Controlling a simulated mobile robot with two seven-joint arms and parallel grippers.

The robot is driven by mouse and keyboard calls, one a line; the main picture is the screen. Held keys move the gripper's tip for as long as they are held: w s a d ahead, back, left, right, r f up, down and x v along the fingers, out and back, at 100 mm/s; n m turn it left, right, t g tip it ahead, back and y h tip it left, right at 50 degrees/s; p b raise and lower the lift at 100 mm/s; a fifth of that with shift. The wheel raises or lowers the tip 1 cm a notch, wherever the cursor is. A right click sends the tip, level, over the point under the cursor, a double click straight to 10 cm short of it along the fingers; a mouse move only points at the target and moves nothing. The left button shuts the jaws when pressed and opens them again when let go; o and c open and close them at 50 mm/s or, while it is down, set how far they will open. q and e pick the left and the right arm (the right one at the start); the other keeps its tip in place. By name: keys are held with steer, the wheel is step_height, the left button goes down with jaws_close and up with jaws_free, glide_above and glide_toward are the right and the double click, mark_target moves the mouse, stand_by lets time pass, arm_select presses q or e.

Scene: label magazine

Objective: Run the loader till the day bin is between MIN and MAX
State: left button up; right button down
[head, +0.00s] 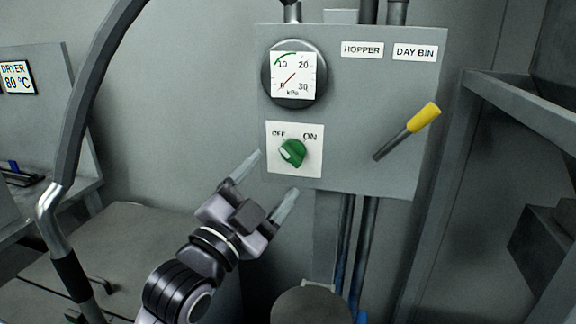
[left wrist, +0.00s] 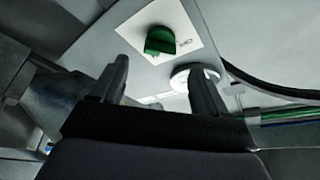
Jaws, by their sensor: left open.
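The grey loader panel (head: 350,110) carries a green rotary switch (head: 293,153) on a white plate marked OFF and ON. The knob's pale mark points up-left, toward OFF. Above it a round gauge (head: 294,75) in kPa has a red needle; its exact reading is too small to tell. A lever with a yellow grip (head: 423,117) tilts up to the right, below the HOPPER (head: 362,49) and DAY BIN (head: 415,52) labels. My left gripper (head: 272,173) is open and empty, just below-left of the switch. The left wrist view shows the green knob (left wrist: 160,41) beyond its fingers. The day bin's level marks are not seen.
A dryer display (head: 17,77) reading 80 °C stands at far left. A dark curved hose (head: 85,90) runs down the left side. Pipes (head: 370,240) drop below the panel. A grey metal frame (head: 520,105) stands on the right.

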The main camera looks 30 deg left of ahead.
mark_target(289, 158)
arm_select(q)
steer(key=shift+p+x, duration=0.5)
steer(key=shift+x, duration=2.05)
steer(key=c, duration=1)
